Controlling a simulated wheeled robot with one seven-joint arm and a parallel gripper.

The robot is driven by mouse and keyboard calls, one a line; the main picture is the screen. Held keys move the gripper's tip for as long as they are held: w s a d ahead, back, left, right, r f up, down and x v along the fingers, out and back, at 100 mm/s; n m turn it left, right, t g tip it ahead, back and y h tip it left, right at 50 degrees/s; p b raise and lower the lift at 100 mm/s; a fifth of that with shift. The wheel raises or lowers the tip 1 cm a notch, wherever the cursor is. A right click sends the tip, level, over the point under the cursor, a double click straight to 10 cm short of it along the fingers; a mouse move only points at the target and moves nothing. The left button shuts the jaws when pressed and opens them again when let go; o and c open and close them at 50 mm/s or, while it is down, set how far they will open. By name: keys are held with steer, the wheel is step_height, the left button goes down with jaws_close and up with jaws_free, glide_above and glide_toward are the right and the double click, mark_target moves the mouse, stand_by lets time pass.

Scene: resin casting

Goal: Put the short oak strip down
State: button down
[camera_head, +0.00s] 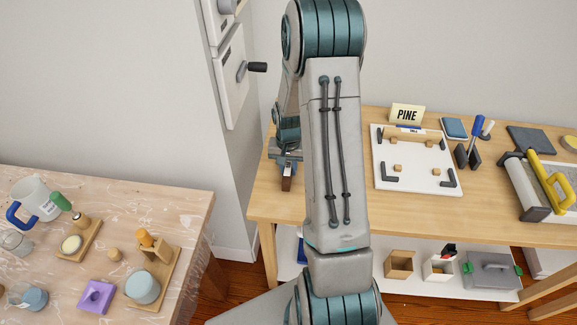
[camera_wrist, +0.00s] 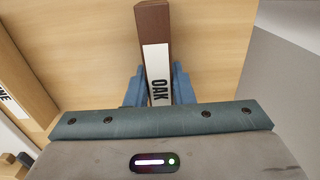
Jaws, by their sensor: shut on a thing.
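My gripper (camera_head: 287,158) is at the left end of the wooden bench, partly hidden behind my arm in the head view. It is shut on the short oak strip (camera_head: 286,184), a dark brown bar. In the wrist view the oak strip (camera_wrist: 153,22) stands out between the two blue fingers (camera_wrist: 158,94), with a white label reading OAK facing the camera. Pale wood fills the background behind it. I cannot tell whether the strip touches the bench top.
The bench top (camera_head: 390,207) is bare around the strip. A lighter bar (camera_wrist: 22,75) with a partly cut-off label shows at the wrist view's left. A cluttered table (camera_head: 140,200) stands at left.

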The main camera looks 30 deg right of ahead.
mark_target(288, 165)
steer(key=shift+f, duration=0.25)
steer(key=c, duration=1.3)
jaws_free()
steer(key=shift+r, duration=0.1)
steer(key=shift+o, duration=0.2)
steer(key=shift+r, duration=0.1)
step_height(288, 165, up, 12)
steer(key=s+a+r+n+t, duration=0.1)
steer(key=s+a+r+n, duration=0.2)
steer(key=s+a+r, duration=0.3)
steer(key=s+a+r+n+t, duration=0.2)
steer(key=s+a+r, duration=0.4)
steer(key=s, duration=0.7)
steer(key=shift+a+r+n, duration=0.25)
steer(key=shift+a+n, duration=0.4)
steer(key=shift+n, duration=0.25)
